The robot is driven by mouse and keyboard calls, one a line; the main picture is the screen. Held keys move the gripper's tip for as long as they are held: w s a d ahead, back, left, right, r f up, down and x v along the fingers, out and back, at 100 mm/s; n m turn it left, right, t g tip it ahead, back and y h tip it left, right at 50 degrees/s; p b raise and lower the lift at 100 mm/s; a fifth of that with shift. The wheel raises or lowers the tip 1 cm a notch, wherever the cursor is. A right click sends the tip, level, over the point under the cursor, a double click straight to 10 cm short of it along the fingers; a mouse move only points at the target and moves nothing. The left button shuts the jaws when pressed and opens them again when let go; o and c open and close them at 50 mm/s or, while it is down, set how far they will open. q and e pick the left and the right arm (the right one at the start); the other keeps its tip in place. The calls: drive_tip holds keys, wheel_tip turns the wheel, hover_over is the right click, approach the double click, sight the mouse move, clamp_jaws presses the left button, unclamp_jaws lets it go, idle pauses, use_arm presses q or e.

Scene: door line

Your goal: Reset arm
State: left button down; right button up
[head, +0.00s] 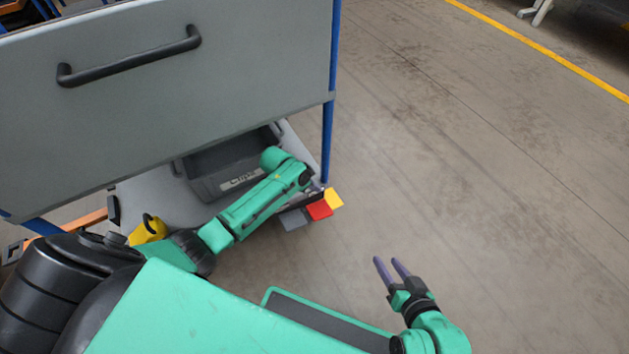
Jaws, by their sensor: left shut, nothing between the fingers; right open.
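My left arm reaches from the lower left across the lower shelf (165,203) of a grey station. Its gripper (316,189) is at the shelf's right corner, by the blue post, small and partly hidden by its own wrist. It looks shut, with nothing seen in it. My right gripper (392,267) is at the lower right over bare floor, its two purple fingers apart and empty, pointing up and left in the picture.
The station has a large grey panel (170,95) with a black handle (130,56) and a blue post (327,140). A grey bin (205,187) stands on the shelf. Yellow (334,198), red (319,210) and grey (293,219) squares sit at its edge.

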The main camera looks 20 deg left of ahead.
idle(0.5)
use_arm(q)
drive_tip(key=s+d+n+t+h, duration=0.2)
drive_tip(key=s+d, duration=0.6)
drive_tip(key=s, duration=0.3)
drive_tip(key=s+d+r+n+t, duration=0.2)
drive_tip(key=s+d+r+n, duration=0.1)
drive_tip(key=s+r, duration=0.35)
drive_tip(key=s+a+r+g+y+p, duration=0.1)
drive_tip(key=s+a+g+y+p, duration=0.1)
drive_tip(key=s+a+p, duration=0.7)
drive_tip(key=s+a+g+y+p, duration=0.3)
drive_tip(key=s+a+p, duration=0.6)
drive_tip(key=p, duration=1.6)
drive_tip(key=s+g, duration=0.2)
drive_tip(key=s, duration=0.2)
drive_tip(key=shift+s+a+r+g+y, duration=0.3)
drive_tip(key=shift+a+r, duration=0.05)
drive_tip(key=shift+a, duration=0.05)
use_arm(e)
drive_tip(key=s+d+r+g+h, duration=0.2)
drive_tip(key=s+d+g+h, duration=0.4)
drive_tip(key=s+d, duration=1.2)
drive_tip(key=s+g, duration=0.2)
drive_tip(key=s, duration=0.2)
drive_tip(key=shift+d, duration=0.15)
